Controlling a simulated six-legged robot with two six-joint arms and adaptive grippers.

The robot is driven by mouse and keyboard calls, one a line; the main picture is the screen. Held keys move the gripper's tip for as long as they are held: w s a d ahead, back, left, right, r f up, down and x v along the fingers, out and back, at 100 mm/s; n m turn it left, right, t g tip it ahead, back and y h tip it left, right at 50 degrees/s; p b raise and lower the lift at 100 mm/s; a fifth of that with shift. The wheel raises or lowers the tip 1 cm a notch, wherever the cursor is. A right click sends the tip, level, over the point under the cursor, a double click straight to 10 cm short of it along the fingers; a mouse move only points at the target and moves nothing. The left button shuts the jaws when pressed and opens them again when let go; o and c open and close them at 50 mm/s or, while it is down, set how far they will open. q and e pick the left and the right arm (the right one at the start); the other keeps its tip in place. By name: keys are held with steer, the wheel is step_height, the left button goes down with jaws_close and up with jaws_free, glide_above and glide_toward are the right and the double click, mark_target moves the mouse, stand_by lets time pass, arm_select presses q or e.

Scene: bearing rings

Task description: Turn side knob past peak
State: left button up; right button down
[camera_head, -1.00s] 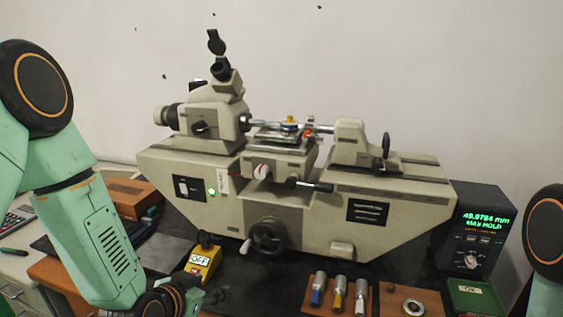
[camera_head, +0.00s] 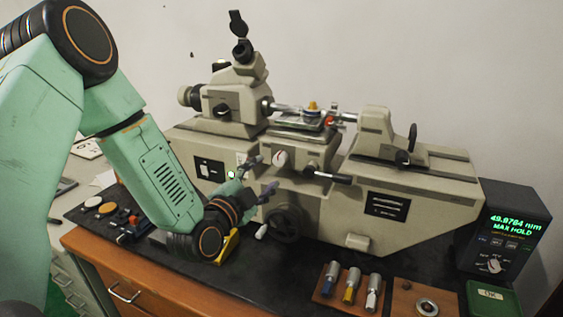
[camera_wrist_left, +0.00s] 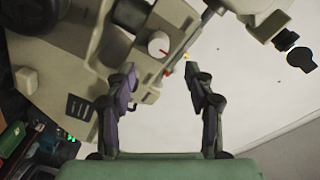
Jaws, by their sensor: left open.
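The beige measuring machine (camera_head: 330,205) stands on the dark bench top. Its side knob (camera_head: 281,159), pale with a red mark, sits on the front of the centre carriage. My left gripper (camera_head: 264,176) is open just left of and below the knob, fingers pointing at it. In the left wrist view the knob (camera_wrist_left: 158,45) shows ahead of the two spread fingertips (camera_wrist_left: 160,74), with nothing between them. The knob appears untouched. The display box (camera_head: 503,240) on the right reads about 49.976 mm with MAX HOLD. My right gripper is out of view.
A black handwheel (camera_head: 284,223) sits below the knob and a black-handled lever (camera_head: 332,177) to its right. Several plug gauges (camera_head: 351,285) and a ring (camera_head: 427,307) lie at the front.

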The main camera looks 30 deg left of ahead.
mark_target(278, 161)
arm_select(q)
steer(key=w, duration=0.6)
steer(key=shift+w+f, duration=0.2)
steer(key=shift+w, duration=0.15)
steer(key=shift+w+d+r, duration=0.1)
steer(key=shift+w, duration=0.3)
steer(key=shift+a, duration=0.3)
steer(key=shift+w+d, duration=0.2)
steer(key=shift+d, duration=0.05)
steer(key=c, duration=0.4)
steer(key=shift+s+a, duration=0.1)
steer(key=shift+s, duration=0.05)
jaws_close()
